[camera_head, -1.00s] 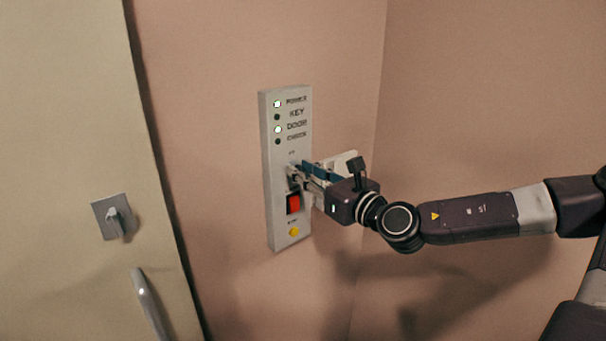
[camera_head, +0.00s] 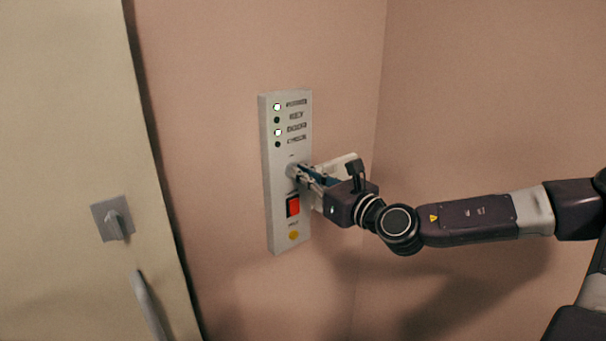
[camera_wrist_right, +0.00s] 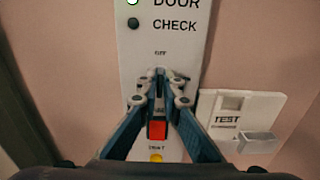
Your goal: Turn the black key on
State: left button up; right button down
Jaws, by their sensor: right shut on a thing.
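A tall pale control panel (camera_head: 270,165) is fixed on the pink wall. My right gripper (camera_head: 298,173) reaches it from the right, with its fingertips at the key switch above the red switch (camera_head: 293,206). In the right wrist view my right gripper (camera_wrist_right: 159,82) has its blue fingers closed together at the key switch. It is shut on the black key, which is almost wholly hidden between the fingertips. The KEY lamp (camera_head: 277,120) is dark, while the POWER lamp (camera_head: 277,107) and the DOOR lamp (camera_head: 278,132) are lit. My left gripper is not in view.
A yellow button (camera_head: 293,235) is low on the panel. A white TEST box (camera_wrist_right: 240,115) is beside the panel, close to my right gripper. A pale door with a latch (camera_head: 113,219) and handle (camera_head: 148,304) is at the left.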

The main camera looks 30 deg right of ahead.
jog(key=shift+d+f+m+p, duration=0.1)
jog(key=shift+m+p, duration=0.95)
jog(key=shift+m, duration=1.9)
jog(key=shift+d+f+m+p, duration=0.15)
jog(key=shift+m+p, duration=0.95)
jog(key=shift+m, duration=1.9)
jog(key=shift+d+f+m+p, duration=0.1)
jog(key=shift+m+p, duration=0.95)
jog(key=shift+m, duration=1.9)
